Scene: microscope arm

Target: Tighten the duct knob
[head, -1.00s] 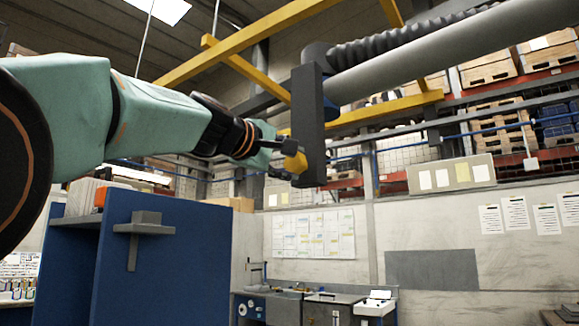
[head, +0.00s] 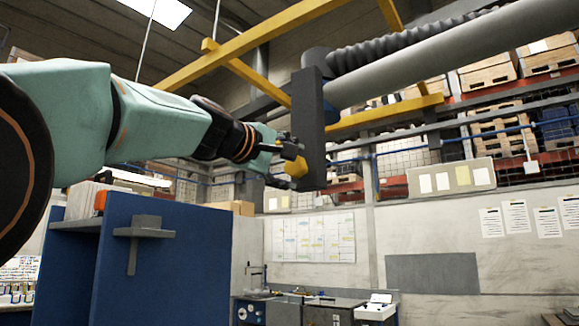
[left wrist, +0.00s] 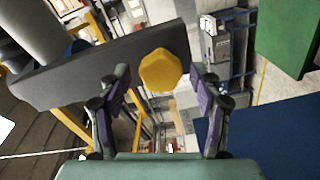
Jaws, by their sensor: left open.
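The yellow duct knob (head: 296,168) sits on the side of the dark vertical bracket (head: 310,125) at the end of the grey duct arm (head: 420,60). In the left wrist view the knob (left wrist: 164,71) looks faceted and lies ahead, between the fingertips' directions. My left gripper (head: 287,158) is at the knob, its fingers partly in front of it in the head view. In the left wrist view the gripper (left wrist: 158,85) is open, with its purple pads on either side of the knob and gaps visible. My right gripper is not in view.
A blue partition (head: 170,265) with a grey shelf (head: 143,231) stands below my left arm. Yellow overhead beams (head: 255,45) run behind the bracket. A workbench (head: 315,308) and pallet racks (head: 490,75) are farther back.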

